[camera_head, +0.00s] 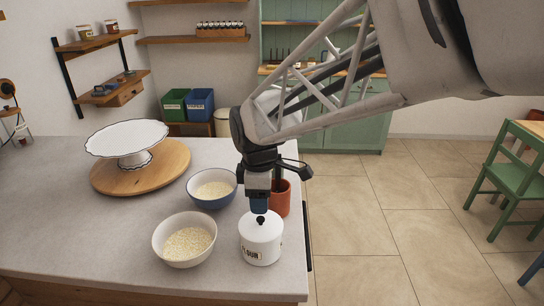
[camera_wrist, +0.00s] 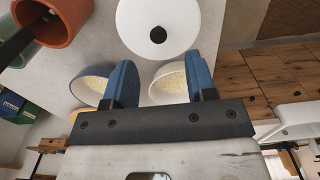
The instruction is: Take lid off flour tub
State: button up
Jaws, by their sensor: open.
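The white flour tub (camera_head: 261,242) stands on the grey counter near its right edge, with dark lettering on its front. Its white lid (camera_head: 261,224) with a small black knob (camera_head: 261,219) is on top. In the wrist view the lid (camera_wrist: 180,22) is at the top centre, with the knob (camera_wrist: 158,35) just beyond and between my fingers. My gripper (camera_head: 259,208) points down just above the knob. In the wrist view my gripper (camera_wrist: 160,75) has its two blue fingers wide apart with nothing between them.
A blue bowl (camera_head: 222,201) and a white bowl (camera_head: 160,242), both holding pale grains, stand left of the tub. A terracotta pot (camera_head: 281,205) is close behind it. A white cake stand (camera_head: 112,143) on a round board (camera_head: 177,172) is at the back left. The counter's front left is clear.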

aim_at(261, 218)
jog(key=shift+f, duration=0.5)
jog(key=shift+w+f, duration=0.1)
jog(key=shift+f, duration=2.55)
grip_shut()
